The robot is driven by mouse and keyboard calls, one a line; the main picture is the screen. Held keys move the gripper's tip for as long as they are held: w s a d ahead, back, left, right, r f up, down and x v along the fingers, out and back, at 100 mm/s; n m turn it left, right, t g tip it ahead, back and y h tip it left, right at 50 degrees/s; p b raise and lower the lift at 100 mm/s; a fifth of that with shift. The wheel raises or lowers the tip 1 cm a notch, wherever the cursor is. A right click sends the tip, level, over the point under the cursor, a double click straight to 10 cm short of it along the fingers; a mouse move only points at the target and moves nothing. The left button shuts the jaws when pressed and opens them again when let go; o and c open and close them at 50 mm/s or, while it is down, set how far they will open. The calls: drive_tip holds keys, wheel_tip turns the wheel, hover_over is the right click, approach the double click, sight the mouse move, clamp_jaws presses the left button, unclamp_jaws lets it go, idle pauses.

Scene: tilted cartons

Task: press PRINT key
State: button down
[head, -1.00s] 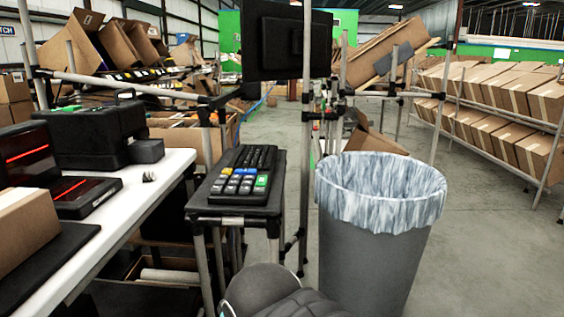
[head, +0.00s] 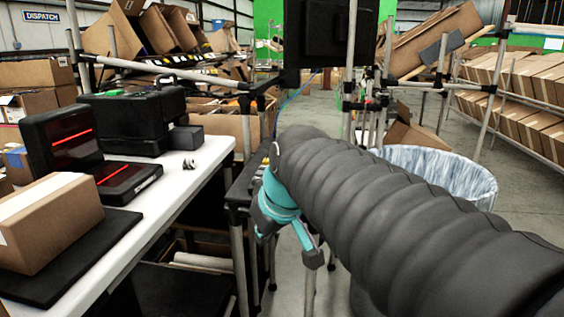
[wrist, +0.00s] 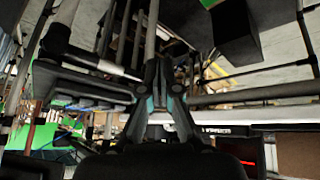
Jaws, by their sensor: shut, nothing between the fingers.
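The dark keypad (head: 262,158) stands on a small stand (head: 240,190) in the head view. Only a sliver of it shows past my arm. Its coloured keys, and any key marked PRINT, are hidden behind my arm. My gripper (wrist: 161,68) shows in the wrist view with its two fingers together and nothing between them. In the head view my arm crosses from the lower right to the stand, and I cannot make out the fingertips there. I cannot tell whether the gripper touches the keypad.
A white table (head: 205,165) on the left holds a carton (head: 45,222), a scanner with red lines (head: 125,180) and a black printer-like box (head: 135,115). A monitor (head: 330,35) hangs above the stand. A lined bin (head: 440,165) stands to the right.

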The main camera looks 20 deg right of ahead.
drive_tip(key=w+d+r+n+t, duration=0.1)
drive_tip(key=w+d+r, duration=0.3)
drive_tip(key=w, duration=0.4)
drive_tip(key=w+d+r+n+t, duration=0.1)
drive_tip(key=w+d+r+n, duration=0.3)
drive_tip(key=w+d, duration=0.3)
drive_tip(key=w+d+r+n, duration=0.2)
drive_tip(key=w+d+r, duration=0.3)
drive_tip(key=w, duration=0.6)
drive_tip(key=shift+d+r+n+t+y, duration=0.4)
drive_tip(key=shift+d, duration=0.2)
wheel_tip(320, 180, down, 8)
drive_tip(key=b, duration=0.3)
drive_tip(key=shift+r, duration=0.2)
drive_tip(key=shift+f+b, duration=0.6)
drive_tip(key=shift+b, duration=0.1)
drive_tip(key=shift+f+b, duration=0.45)
drive_tip(key=shift+b, duration=0.1)
